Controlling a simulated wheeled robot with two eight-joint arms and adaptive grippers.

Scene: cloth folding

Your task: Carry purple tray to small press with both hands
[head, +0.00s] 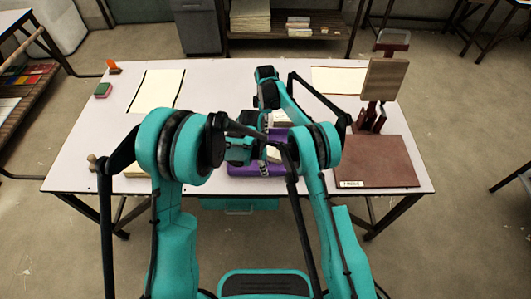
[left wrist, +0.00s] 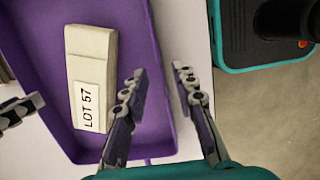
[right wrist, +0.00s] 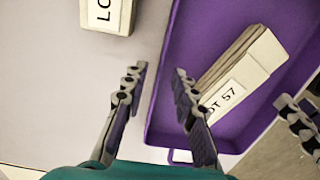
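The purple tray (head: 245,170) lies on the white table near its front middle, partly hidden by my arms. A pale bundle labelled LOT 57 (left wrist: 92,70) lies in it; it also shows in the right wrist view (right wrist: 240,72). My left gripper (left wrist: 160,85) is open, one finger over the inside of the tray's wall and the other outside. My right gripper (right wrist: 158,82) is open around the opposite wall in the same way. Neither is visibly closed on the tray. A press-like stand (head: 370,118) with a wooden block (head: 385,80) is at the right of the table.
A brown board (head: 375,163) with a small label lies at the table's right front. Pale sheets lie at the back left (head: 158,90) and back right (head: 338,79). Another labelled bundle (right wrist: 108,14) is beside the tray. A green block (head: 103,90) sits far left.

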